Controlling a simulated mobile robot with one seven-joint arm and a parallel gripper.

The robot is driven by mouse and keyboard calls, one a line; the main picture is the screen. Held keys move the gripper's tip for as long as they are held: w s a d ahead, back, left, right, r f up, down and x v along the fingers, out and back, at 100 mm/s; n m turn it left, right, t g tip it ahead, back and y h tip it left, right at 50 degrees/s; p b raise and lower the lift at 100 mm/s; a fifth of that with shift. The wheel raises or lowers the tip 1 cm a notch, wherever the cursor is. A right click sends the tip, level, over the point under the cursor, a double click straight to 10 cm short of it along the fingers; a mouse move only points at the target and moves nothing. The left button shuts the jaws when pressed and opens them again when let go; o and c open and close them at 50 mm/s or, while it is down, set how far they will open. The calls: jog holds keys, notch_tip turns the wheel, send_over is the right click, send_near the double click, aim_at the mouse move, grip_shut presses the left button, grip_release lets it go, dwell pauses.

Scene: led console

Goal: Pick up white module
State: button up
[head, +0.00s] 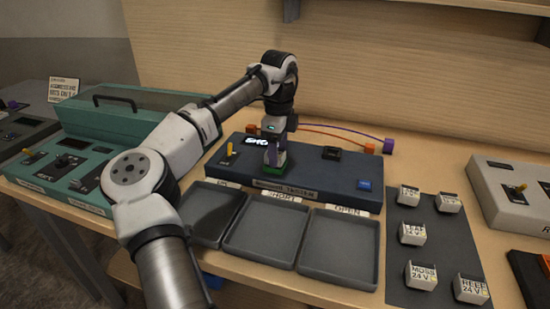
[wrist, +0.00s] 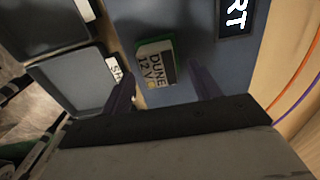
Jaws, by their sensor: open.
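A white module (wrist: 152,64) labelled "DUNE 12 V", with a green edge, sits on the blue-grey tester (head: 318,178). In the head view it shows only partly, as a green and pale block (head: 275,160) beneath my gripper (head: 276,146). In the wrist view my gripper (wrist: 161,78) is open, with one finger on each side of the module's near end. No clear contact with the module shows. More white modules lie on the grey mat at the right, among them ones marked "LEAF" (head: 412,234), "MOSS" (head: 421,275) and "REEF" (head: 470,289).
Three empty grey trays (head: 268,238) stand before the tester, two labelled "SHORT" and "OPEN". The tester's lit display (wrist: 238,17) ends in "RT". Orange and purple cables run behind it. A teal case (head: 110,125) stands left; a pale console (head: 510,190) stands right.

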aim_at(279, 153)
jog(key=shift+f, duration=0.8)
jog(key=c, duration=1.2)
jog(key=shift+o, duration=0.2)
notch_tip(279, 153, up, 20)
jog(key=p, duration=0.2)
